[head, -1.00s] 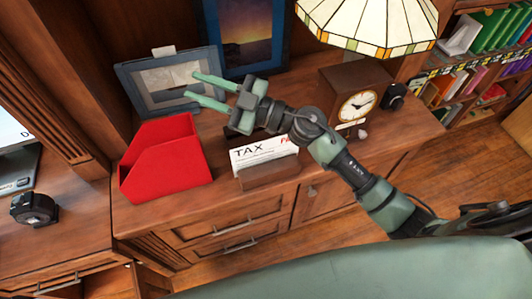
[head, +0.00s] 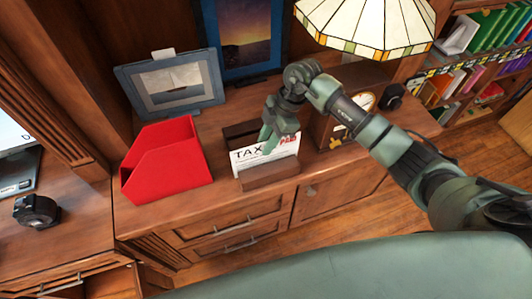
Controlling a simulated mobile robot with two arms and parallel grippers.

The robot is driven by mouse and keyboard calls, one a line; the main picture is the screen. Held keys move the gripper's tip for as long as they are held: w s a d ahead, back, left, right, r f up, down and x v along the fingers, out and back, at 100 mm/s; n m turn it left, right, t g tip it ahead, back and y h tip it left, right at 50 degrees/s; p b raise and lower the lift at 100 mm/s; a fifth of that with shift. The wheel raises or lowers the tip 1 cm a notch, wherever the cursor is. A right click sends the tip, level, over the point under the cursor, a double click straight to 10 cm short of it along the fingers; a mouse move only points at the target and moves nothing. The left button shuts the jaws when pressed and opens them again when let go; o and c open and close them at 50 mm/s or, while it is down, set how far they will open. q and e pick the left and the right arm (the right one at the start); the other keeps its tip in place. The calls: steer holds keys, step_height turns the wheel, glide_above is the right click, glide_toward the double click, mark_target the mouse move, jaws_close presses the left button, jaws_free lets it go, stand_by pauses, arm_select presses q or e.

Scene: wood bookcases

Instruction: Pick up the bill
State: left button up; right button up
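The bill (head: 250,158) is a white paper marked "TAX" with red lettering at its right. It stands upright in a dark wooden holder (head: 270,182) on the cabinet top. My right gripper (head: 268,142) points down at the bill, its green fingers at the upper middle of the paper. The fingers look parted, and one covers part of the bill's face. I cannot tell whether either finger touches the paper. My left gripper is not in view.
A red file holder (head: 165,165) stands just left of the bill. A framed boat picture (head: 172,82) and a blue-framed picture (head: 246,40) are behind. A clock (head: 362,102) and stained-glass lamp (head: 365,25) are at right. The cabinet's front edge is clear.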

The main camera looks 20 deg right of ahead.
steer(key=x, duration=0.3)
steer(key=shift+s+a+f, duration=0.15)
steer(key=shift+c, duration=0.3)
jaws_close()
step_height(320, 180, up, 20)
steer(key=b, duration=0.3)
